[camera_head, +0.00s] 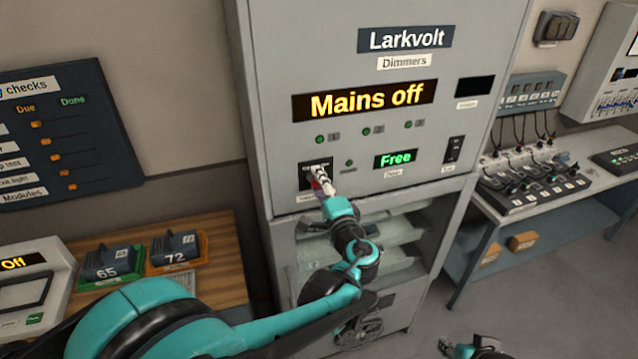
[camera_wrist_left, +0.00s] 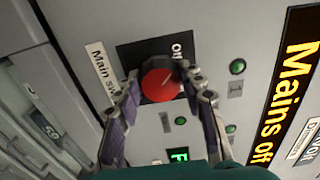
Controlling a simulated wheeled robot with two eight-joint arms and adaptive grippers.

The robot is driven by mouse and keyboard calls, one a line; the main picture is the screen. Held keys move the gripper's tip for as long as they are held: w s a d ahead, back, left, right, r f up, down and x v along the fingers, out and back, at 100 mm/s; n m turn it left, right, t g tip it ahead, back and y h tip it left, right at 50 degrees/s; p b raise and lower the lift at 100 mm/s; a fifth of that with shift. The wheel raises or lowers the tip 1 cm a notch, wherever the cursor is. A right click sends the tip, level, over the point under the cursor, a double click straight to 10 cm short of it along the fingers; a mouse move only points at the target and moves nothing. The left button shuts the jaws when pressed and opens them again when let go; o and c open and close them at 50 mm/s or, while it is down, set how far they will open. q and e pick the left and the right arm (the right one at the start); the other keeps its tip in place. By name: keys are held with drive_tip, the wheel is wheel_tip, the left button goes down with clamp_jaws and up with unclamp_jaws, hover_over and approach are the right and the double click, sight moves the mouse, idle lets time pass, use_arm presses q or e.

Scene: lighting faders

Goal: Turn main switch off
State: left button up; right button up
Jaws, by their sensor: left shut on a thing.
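The main switch is a red rotary knob (camera_wrist_left: 160,84) on a black plate, with an "off" mark beside it and a partly covered "Main sw..." label. A thin line on the knob points towards "off". My left gripper (camera_head: 321,178) has a finger on each side of the knob and is shut on it; it also shows in the left wrist view (camera_wrist_left: 165,92). In the head view the gripper hides most of the knob. The cabinet display (camera_head: 364,101) reads "Mains off". My right gripper (camera_head: 476,347) is partly seen at the bottom edge, away from the cabinet.
The grey Larkvolt dimmer cabinet (camera_head: 270,90) has a green "Free" display (camera_head: 396,158) and a black rocker switch (camera_head: 454,149) right of the knob. A wooden bench (camera_head: 225,265) stands left, a table with a fader desk (camera_head: 545,180) right. Open floor lies between.

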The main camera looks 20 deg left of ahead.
use_arm(q)
drive_tip(key=o, duration=1.2)
drive_tip(key=shift+c, duration=0.2)
drive_tip(key=v, duration=1.2)
